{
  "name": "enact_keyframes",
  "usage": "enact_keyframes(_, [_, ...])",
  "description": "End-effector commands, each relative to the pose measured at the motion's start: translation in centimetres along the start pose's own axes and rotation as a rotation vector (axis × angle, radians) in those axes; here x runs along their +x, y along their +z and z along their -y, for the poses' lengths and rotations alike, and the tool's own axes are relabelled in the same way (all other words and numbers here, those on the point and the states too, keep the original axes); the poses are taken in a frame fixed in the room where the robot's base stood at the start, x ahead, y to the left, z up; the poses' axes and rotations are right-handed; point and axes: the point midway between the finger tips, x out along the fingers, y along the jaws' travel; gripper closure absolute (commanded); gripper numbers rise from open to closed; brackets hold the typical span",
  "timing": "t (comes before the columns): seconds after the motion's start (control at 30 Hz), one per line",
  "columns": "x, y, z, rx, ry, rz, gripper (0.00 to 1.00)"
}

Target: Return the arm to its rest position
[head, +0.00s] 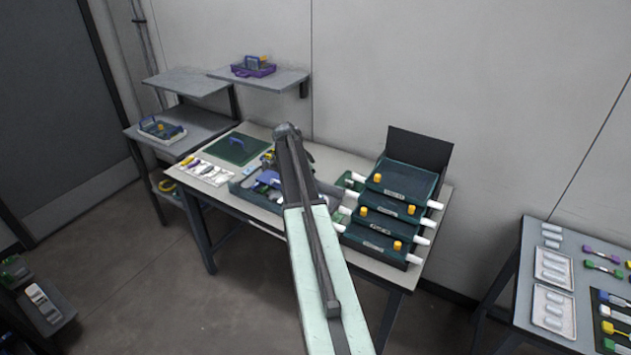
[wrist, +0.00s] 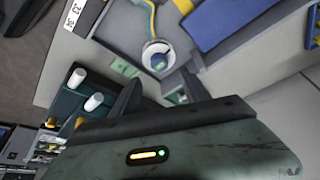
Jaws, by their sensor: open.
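My arm (head: 318,260) reaches from the bottom of the head view up over the middle of the workbench (head: 340,200). Its far end hides my gripper there. In the wrist view my gripper (wrist: 160,88) shows as two dark fingers standing apart above a grey-green housing with an orange light and a green light. Nothing shows between the fingers. Beyond them is a round white-rimmed cup (wrist: 159,55) with something blue inside; I cannot tell how far away it is.
A stack of dark green trays (head: 385,215) with white handles and yellow knobs stands right of my arm. A green mat (head: 233,150) lies left. A purple tray (head: 252,71) sits on the wall shelf. Another table (head: 545,225) is at right.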

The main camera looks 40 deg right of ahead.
Motion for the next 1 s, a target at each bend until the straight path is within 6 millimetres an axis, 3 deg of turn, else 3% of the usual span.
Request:
enact_keyframes(0.47, [-0.1, 0.1, 0.0, 0.000, 0.000, 0.000, 0.46])
enact_keyframes(0.57, [-0.8, 1.8, 0.7, -0.022, -0.009, 0.000, 0.46])
enact_keyframes(0.67, [-3.0, 7.0, 2.4, -0.091, -0.037, 0.001, 0.46])
enact_keyframes(0.77, [-6.2, 15.0, 1.8, -0.187, -0.079, 0.014, 0.46])
enact_keyframes(0.8, [-7.4, 18.3, 1.0, -0.228, -0.094, 0.027, 0.46])
enact_keyframes(0.87, [-9.2, 23.0, -0.7, -0.310, -0.115, 0.051, 0.46])
enact_keyframes(1.0, [-12.7, 33.0, -7.0, -0.610, -0.162, 0.115, 0.46])
